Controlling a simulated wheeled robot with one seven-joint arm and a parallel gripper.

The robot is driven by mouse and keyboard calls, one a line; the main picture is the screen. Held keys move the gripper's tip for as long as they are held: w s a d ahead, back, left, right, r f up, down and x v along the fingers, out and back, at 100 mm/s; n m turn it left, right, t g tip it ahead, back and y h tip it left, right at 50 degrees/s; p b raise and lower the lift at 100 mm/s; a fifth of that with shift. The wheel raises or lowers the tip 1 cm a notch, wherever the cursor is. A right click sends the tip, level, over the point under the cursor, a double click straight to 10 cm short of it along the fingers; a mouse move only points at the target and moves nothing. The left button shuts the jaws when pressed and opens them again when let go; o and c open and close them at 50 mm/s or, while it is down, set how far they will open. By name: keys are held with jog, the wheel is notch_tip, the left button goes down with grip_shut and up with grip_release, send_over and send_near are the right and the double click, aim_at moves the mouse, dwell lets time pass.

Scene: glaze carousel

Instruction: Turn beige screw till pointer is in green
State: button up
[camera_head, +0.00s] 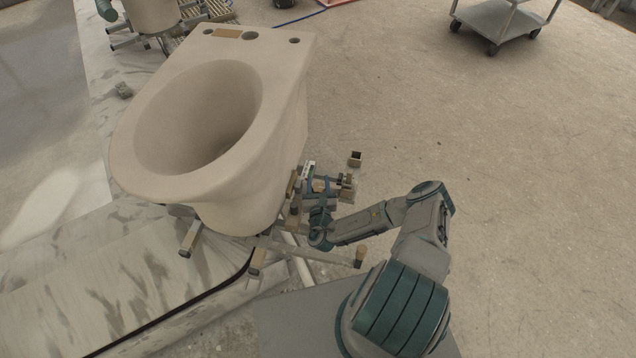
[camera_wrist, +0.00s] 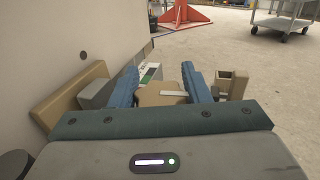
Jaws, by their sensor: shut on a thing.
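My gripper (camera_wrist: 161,82) has its two blue fingers on either side of a beige block-like piece, which looks like the beige screw (camera_wrist: 160,96), and is shut on it. In the head view my gripper (camera_head: 319,190) is at the fixture beside the toilet-shaped ceramic piece, with the beige screw (camera_head: 319,186) between its fingers. A small pale gauge (camera_wrist: 150,72) with a green part lies just beyond the left finger; it also shows in the head view (camera_head: 308,170). The pointer is too small to make out, so I cannot tell where it stands.
The large beige toilet bowl (camera_head: 285,100) stands on a metal-legged carrier close to the left of my gripper. A small brown open holder (camera_head: 355,159) is to the right. A grey cart (camera_head: 497,20) stands far back on open concrete floor.

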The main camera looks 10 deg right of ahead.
jog(key=o, duration=1)
jog(key=shift+a, duration=0.1)
jog(key=shift+s, duration=0.1)
jog(key=shift+s+a+b, duration=0.3)
jog(key=shift+s+a, duration=0.15)
jog(key=shift+s, duration=1.8)
jog(key=shift+s+a+b, duration=0.25)
jog(key=shift+s+a, duration=0.15)
jog(key=shift+s, duration=1.85)
jog(key=shift+s+a+b, duration=0.3)
jog(key=shift+s+a, duration=0.15)
jog(key=shift+s, duration=1.8)
